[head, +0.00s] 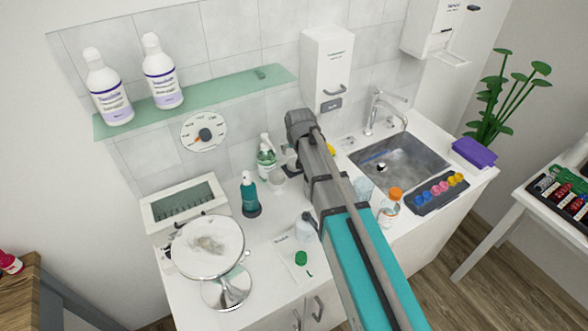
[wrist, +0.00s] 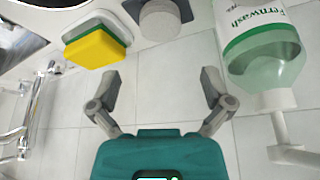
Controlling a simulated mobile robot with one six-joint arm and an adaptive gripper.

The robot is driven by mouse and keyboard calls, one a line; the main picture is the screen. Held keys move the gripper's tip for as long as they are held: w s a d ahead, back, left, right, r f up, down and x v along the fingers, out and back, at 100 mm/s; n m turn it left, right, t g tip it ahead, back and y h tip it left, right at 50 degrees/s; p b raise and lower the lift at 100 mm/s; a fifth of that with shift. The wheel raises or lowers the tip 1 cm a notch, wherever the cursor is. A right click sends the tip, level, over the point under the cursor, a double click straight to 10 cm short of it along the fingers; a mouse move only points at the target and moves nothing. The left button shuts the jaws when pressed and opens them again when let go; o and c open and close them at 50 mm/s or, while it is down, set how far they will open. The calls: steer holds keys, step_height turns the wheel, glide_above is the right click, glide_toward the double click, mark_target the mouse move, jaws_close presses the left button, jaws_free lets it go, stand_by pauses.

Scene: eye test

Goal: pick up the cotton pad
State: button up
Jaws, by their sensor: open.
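A round, thick whitish disc, which looks like the cotton pad (wrist: 160,19), sits on a grey square base (wrist: 183,10) at the top of the wrist view. My gripper (wrist: 161,80) is open and empty. Its two fingers are spread left and right, with the disc beyond the tips and roughly centred between them. The disc is apart from both fingers. In the head view I cannot make out the disc for certain; my arm covers part of that area of the counter.
A yellow and green sponge (wrist: 98,46) on a white dish is left of the disc. A handwash bottle (wrist: 262,50) is to the right, close to the right finger; it also shows in the head view (head: 266,160). The tiled wall (head: 225,45) is behind. A sink (head: 398,160) lies right.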

mark_target(294, 162)
steer(key=shift+b+x, duration=1.65)
steer(key=shift+x, duration=0.45)
steer(key=shift+f, duration=0.1)
steer(key=shift+b+x, duration=2.4)
steer(key=shift+x, duration=0.15)
steer(key=c, duration=0.5)
